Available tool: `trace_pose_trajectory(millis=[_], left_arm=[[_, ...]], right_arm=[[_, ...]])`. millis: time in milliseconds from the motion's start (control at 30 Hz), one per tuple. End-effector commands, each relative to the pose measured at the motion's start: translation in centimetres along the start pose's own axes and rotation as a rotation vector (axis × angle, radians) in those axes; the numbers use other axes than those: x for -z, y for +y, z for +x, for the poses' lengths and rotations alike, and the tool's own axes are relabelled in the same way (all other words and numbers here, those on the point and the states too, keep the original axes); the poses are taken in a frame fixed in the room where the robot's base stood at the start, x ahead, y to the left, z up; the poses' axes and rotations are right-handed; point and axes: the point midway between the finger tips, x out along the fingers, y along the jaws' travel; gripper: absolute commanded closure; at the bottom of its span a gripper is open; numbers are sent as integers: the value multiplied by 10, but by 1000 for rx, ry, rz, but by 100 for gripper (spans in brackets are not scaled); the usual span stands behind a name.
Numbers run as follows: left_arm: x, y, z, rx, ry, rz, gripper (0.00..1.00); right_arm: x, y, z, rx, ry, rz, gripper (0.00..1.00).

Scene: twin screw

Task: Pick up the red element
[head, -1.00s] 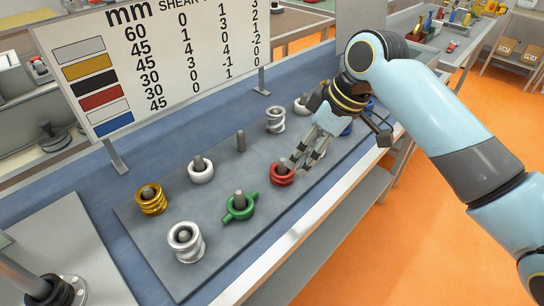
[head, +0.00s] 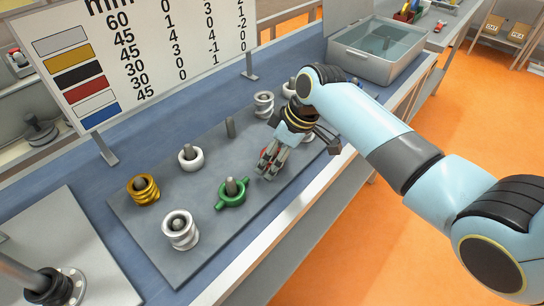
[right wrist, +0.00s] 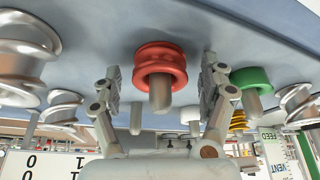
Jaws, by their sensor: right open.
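The red element (right wrist: 160,62) is a grooved ring around a grey peg on the plate. In the right wrist view it sits between the two fingers of my right gripper (right wrist: 161,72), which is open, with a gap on each side. In the head view my right gripper (head: 268,172) reaches down over the red element (head: 264,153) and hides most of it; only a small red patch shows. My left gripper is not in view.
The grey plate (head: 160,229) holds pegs with other rings: green winged (head: 233,194), gold (head: 143,190), silver (head: 180,231) and white (head: 190,159). One peg (head: 230,127) is bare. A sign board (head: 150,60) stands behind; a grey bin (head: 380,62) stands at the back right.

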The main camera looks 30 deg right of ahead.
Motion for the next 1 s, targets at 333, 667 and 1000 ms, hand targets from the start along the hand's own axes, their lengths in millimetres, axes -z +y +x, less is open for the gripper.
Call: trace_pose_trajectory(millis=[333,667,1000], left_arm=[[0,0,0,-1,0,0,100],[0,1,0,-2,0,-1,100],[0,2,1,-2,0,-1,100]], right_arm=[[0,0,0,0,0,0,52],[0,0,-1,-1,1,0,90],[8,1,-18,-3,4,-2,90]])
